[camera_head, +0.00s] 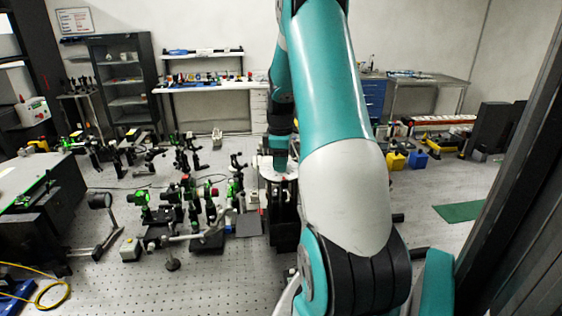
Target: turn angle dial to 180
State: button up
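A round, pale disc-topped stage (267,169) on a black cylindrical mount stands near the middle of the bench; it looks like the angle dial, but its markings are too small to read. My teal and grey arm crosses in front and hides its right side and part of the bench behind. The arm's far end with my gripper (280,165) points down at the top of the disc. The fingers are tiny and mostly hidden, so I cannot tell whether they are open or touch the dial.
Several optical mounts (190,195) with green-lit parts crowd the bench left of the dial. A lens on a rail (99,202) and a dark box (45,205) stand further left. A green mat (460,211) lies at right. Bare perforated bench (200,285) shows in front.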

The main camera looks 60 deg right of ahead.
jog(key=shift+m, duration=0.4)
jog(key=m, duration=0.2)
jog(key=shift+m+b, duration=0.35)
jog(key=shift+m, duration=0.05)
jog(key=m, duration=0.3)
jog(key=shift+m, duration=0.4)
jog(key=m+b, duration=0.1)
jog(key=m, duration=1)
jog(key=shift+r+m+b, duration=0.1)
jog(key=shift+m+b, duration=0.2)
jog(key=m, duration=0.4)
jog(key=shift+m, duration=0.3)
jog(key=shift+w, duration=0.1)
